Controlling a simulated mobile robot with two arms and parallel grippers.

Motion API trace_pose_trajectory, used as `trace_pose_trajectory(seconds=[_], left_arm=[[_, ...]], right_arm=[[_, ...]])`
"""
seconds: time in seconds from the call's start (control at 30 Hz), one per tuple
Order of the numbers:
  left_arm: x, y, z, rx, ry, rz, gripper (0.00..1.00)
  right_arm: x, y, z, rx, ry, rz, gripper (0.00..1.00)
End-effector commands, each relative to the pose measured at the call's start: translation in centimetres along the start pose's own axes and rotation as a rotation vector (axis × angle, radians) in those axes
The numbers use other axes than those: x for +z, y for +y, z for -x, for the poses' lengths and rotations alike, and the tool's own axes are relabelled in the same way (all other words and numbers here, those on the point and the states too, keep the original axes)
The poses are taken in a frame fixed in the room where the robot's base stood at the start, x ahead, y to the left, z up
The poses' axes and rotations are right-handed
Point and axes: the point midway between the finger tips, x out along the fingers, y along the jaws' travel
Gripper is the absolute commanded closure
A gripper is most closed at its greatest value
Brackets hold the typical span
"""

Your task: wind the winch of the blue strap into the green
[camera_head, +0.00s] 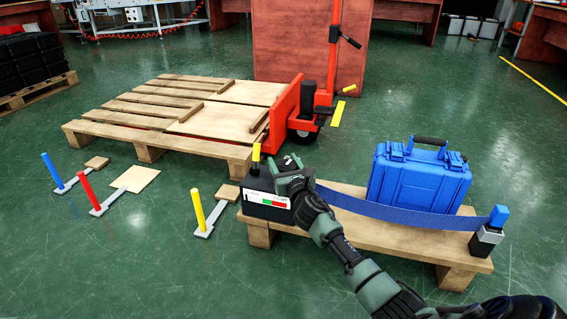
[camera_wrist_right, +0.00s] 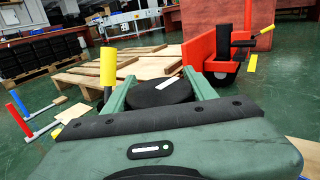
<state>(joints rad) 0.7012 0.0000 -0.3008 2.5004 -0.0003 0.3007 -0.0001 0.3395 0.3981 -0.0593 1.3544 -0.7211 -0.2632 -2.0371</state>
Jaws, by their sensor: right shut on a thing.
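The winch (camera_head: 262,203) is a black box on the left end of a low wooden stand (camera_head: 330,222). Its front has a white gauge with a green and a red band (camera_head: 276,202); the pointer is too small to read. A yellow-gripped handle (camera_head: 256,152) stands upright at its left. The blue strap (camera_head: 400,214) runs from the winch to a blue-topped post (camera_head: 497,218), sagging slightly. My right gripper (camera_head: 288,165) is over the winch, shut on the round black winch drum (camera_wrist_right: 160,92), which bears a white mark. My left gripper is not in view.
A blue case (camera_head: 418,178) stands on the stand behind the strap. Yellow (camera_head: 198,208), red (camera_head: 90,190) and blue (camera_head: 54,170) levers stand on the floor to the left. A large pallet (camera_head: 170,118) and red pallet jack (camera_head: 305,100) are behind. The front-left floor is clear.

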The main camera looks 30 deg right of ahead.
Motion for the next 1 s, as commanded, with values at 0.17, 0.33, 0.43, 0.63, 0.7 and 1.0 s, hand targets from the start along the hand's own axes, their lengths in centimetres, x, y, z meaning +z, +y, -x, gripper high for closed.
trace_pose_trajectory(seconds=[0.17,0.33,0.43,0.63,0.7,1.0], left_arm=[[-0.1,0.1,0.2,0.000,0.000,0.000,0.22],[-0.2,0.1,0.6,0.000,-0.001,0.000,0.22],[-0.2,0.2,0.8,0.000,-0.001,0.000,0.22],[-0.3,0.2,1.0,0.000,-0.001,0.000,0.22],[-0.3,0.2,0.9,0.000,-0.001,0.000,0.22],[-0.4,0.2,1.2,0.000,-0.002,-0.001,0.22]], right_arm=[[-0.1,0.0,0.0,-0.035,0.000,-0.001,0.84],[-0.1,-0.2,0.0,-0.122,-0.001,-0.004,0.84],[-0.1,-0.3,0.1,-0.197,0.000,-0.004,0.84],[0.0,-0.8,0.2,-0.380,0.000,-0.003,0.84],[0.0,-1.1,0.3,-0.448,0.000,-0.002,0.84],[0.0,-1.7,0.7,-0.722,0.000,-0.001,0.84]])
